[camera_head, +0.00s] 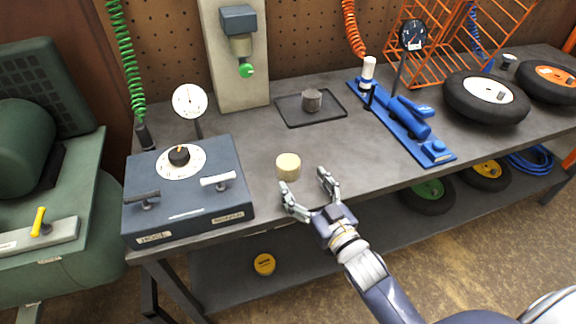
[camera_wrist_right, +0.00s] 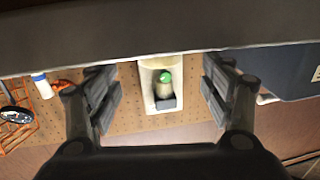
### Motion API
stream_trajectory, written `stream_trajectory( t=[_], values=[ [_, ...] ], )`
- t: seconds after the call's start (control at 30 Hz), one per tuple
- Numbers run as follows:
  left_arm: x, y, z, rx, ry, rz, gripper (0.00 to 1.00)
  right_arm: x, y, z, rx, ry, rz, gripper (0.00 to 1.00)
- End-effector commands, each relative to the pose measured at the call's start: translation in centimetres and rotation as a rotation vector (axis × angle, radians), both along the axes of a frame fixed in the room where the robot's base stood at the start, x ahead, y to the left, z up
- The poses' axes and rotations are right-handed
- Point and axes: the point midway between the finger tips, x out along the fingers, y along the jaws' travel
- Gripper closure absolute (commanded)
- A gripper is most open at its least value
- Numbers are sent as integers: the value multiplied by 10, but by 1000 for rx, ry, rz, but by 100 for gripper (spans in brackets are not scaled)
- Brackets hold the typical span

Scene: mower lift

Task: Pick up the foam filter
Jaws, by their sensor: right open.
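The foam filter (camera_head: 288,166) is a small cream cylinder standing upright on the dark bench top, right of the blue-grey control box. My right gripper (camera_head: 304,181) is open and empty at the bench's front edge, just in front and to the right of the filter. Its fingers point toward the back of the bench, and a gap shows between them and the filter. In the right wrist view the two fingers of the gripper (camera_wrist_right: 162,95) are spread wide with nothing between them. I cannot make out the filter there. My left gripper is not in view.
The control box (camera_head: 188,190) with levers stands left of the filter. A black tray (camera_head: 330,119) holding a dark grey cylinder (camera_head: 312,100) lies behind. A blue fixture (camera_head: 405,120) and wheels (camera_head: 486,97) occupy the right. Bench top around the filter is clear.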

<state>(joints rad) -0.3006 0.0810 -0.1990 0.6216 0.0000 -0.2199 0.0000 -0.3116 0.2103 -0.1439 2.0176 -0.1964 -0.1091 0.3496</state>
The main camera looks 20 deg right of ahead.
Motion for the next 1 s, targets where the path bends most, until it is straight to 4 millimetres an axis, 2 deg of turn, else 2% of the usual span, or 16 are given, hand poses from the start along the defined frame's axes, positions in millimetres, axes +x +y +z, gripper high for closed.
stream_trajectory(
  t=[0.27, 0.6, 0.9, 0.93, 1.0],
  values=[
    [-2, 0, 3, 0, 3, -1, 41, 18, 3, 2, -1, 0, 0, 26],
    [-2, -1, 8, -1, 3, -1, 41, 58, 10, 4, -1, 1, 0, 26],
    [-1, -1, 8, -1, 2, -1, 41, 61, 11, 3, -1, 1, 0, 26],
    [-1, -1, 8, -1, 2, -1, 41, 61, 11, 3, -1, 1, 0, 31],
    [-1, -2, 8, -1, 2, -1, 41, 61, 11, 3, -1, 1, 0, 46]
  ],
)
